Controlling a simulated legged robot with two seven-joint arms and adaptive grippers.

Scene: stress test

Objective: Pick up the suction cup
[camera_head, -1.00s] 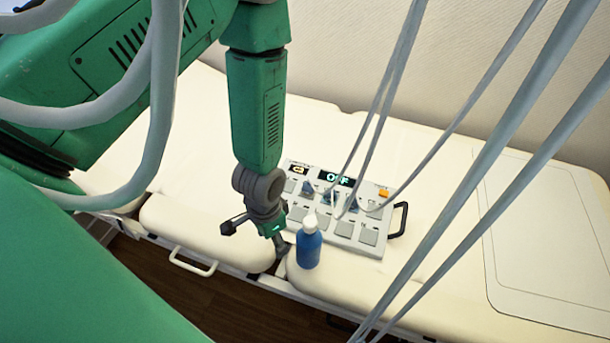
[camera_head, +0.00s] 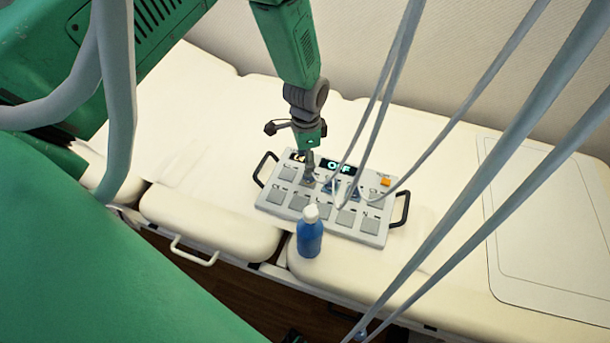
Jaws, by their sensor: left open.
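My left gripper (camera_head: 309,168) points down over the upper left part of a grey control box (camera_head: 287,214), open. Its tip is at a small blue-grey suction cup (camera_head: 308,181), which it partly covers; whether they touch cannot be told. More blue suction cups sit to the right on the box, one beside the gripper (camera_head: 329,187) and one farther right (camera_head: 354,194), with grey leads rising from them. My right gripper is not in view.
A blue bottle with a white cap (camera_head: 310,236) stands in front of the box. The box has black handles (camera_head: 402,208) and lies on a cream padded bed (camera_head: 190,130). Grey cables (camera_head: 480,185) cross the right side. The bed's left part is clear.

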